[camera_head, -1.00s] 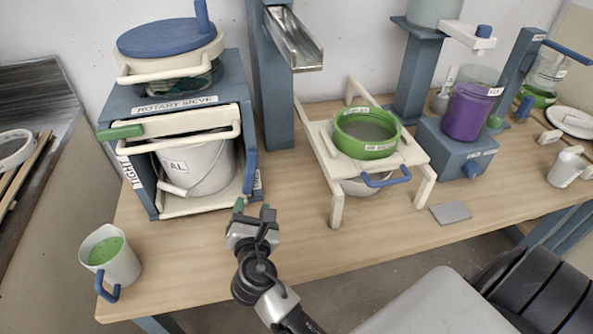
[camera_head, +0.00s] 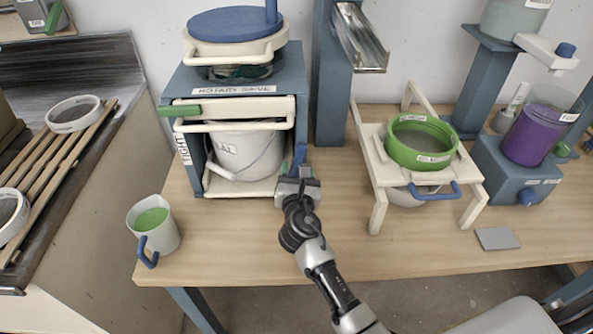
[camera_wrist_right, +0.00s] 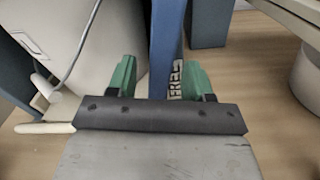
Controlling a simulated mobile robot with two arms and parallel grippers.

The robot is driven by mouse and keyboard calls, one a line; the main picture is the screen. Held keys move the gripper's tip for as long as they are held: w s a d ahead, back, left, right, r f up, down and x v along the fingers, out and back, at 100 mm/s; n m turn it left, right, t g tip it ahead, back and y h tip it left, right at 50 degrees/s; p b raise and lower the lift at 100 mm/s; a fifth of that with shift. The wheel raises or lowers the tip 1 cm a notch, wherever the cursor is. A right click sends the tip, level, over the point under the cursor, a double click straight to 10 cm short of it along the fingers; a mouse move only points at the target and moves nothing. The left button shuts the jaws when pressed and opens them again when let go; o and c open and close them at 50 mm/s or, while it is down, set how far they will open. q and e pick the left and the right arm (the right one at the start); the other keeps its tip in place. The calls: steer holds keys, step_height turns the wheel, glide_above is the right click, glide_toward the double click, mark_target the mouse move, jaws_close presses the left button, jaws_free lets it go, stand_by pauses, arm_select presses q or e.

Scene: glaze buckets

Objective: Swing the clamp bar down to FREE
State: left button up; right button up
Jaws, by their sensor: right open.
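The clamp bar (camera_head: 240,108) is a cream bar with a green handle (camera_head: 180,111) at its left end. It lies level across the front of the blue sieve stand, above the white bucket (camera_head: 246,152). The TIGHT label (camera_head: 185,149) is on the stand's left side. My right gripper (camera_head: 298,172) is open, low at the stand's front right post (camera_head: 301,155). In the right wrist view the blue post (camera_wrist_right: 166,45) shows between its green fingertips, with the FREE label (camera_wrist_right: 176,80) beside it. The clamp bar is out of the wrist view. My left gripper is not in view.
A jug (camera_head: 153,225) of green glaze stands at the table's front left. The front middle of the table is clear.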

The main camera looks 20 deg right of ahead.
steer(key=shift+w+d, duration=0.1)
steer(key=shift+w, duration=0.05)
steer(key=shift+c, duration=0.5)
jaws_close()
steer(key=n+p, duration=0.1)
steer(key=d+n+p, duration=0.1)
steer(key=p, duration=0.1)
steer(key=shift+s+d+f+n, duration=0.1)
steer(key=shift+s+d+n, duration=0.1)
steer(key=shift+n, duration=0.2)
steer(key=shift+o, duration=0.5)
jaws_free()
